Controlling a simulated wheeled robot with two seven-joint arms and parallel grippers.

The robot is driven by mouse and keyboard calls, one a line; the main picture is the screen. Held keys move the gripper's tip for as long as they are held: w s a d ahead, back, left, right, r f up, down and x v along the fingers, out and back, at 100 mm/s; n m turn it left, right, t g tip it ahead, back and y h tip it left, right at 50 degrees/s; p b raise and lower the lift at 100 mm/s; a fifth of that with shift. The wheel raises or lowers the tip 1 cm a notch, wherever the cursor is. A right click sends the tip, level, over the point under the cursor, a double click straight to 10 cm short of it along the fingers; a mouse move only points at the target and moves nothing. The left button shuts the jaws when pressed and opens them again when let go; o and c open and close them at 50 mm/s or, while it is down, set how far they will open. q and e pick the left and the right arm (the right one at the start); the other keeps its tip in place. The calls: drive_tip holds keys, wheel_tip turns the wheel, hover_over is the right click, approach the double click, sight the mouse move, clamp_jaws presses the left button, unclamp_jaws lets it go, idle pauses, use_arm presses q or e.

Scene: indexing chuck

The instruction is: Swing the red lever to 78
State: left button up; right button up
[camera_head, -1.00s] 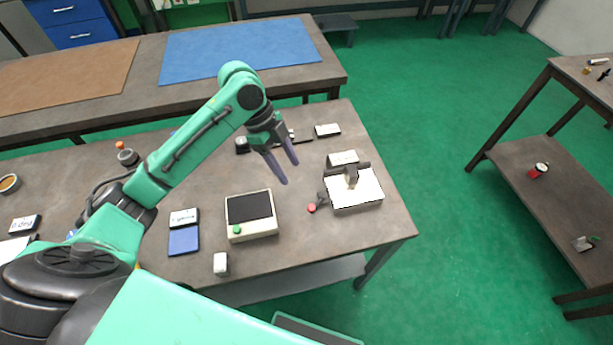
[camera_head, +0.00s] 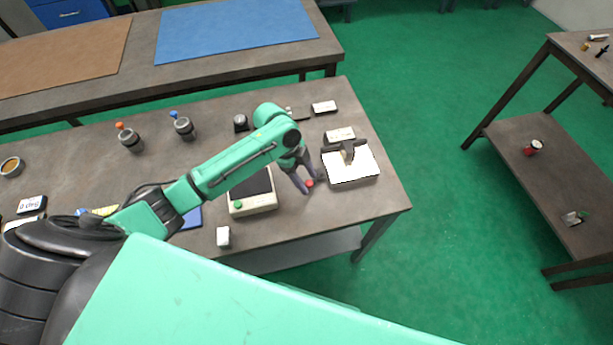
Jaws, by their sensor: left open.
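The red lever knob (camera_head: 310,183) sits at the left side of the indexing chuck (camera_head: 352,168), a white block with a dark upright part on top, near the right end of the table. My left gripper (camera_head: 311,186) is open and points down at the knob. Its fingertips appear on either side of the knob, but I cannot tell whether they touch it. The lever's shaft is mostly hidden by the fingers. Any scale numbers on the chuck are too small to read. My right gripper is out of view.
A cream box with a dark screen and green button (camera_head: 249,201) stands left of the gripper, partly under my forearm. A small white block (camera_head: 223,237) is near the front edge.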

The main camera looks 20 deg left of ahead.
use_arm(q)
clamp_jaws()
drive_tip(key=shift+w, duration=0.15)
idle(1.2)
